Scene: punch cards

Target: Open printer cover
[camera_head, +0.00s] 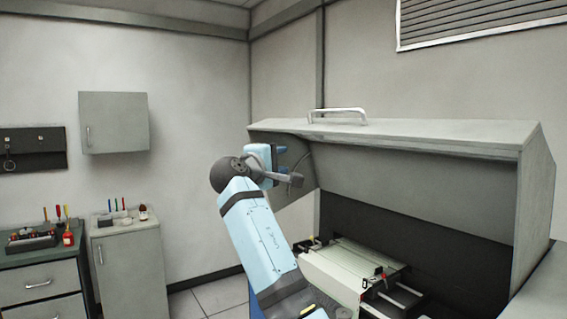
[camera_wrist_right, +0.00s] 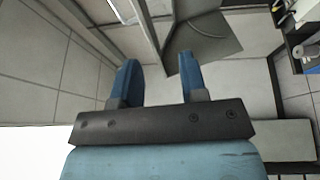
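The printer cover (camera_head: 430,135) is a large grey hood, raised and tilted up, with its dark underside showing. Its metal handle (camera_head: 338,112) stands on the top edge at the left. Below it the printer's inside (camera_head: 350,262) is exposed, with a pale bed and dark parts. My right gripper (camera_head: 284,165) is at the left end of the cover, below and left of the handle. In the wrist view its two blue fingers (camera_wrist_right: 158,76) are apart with nothing between them. Whether the gripper touches the cover cannot be told. My left gripper is not in view.
A grey wall cabinet (camera_head: 114,122) hangs at the left.

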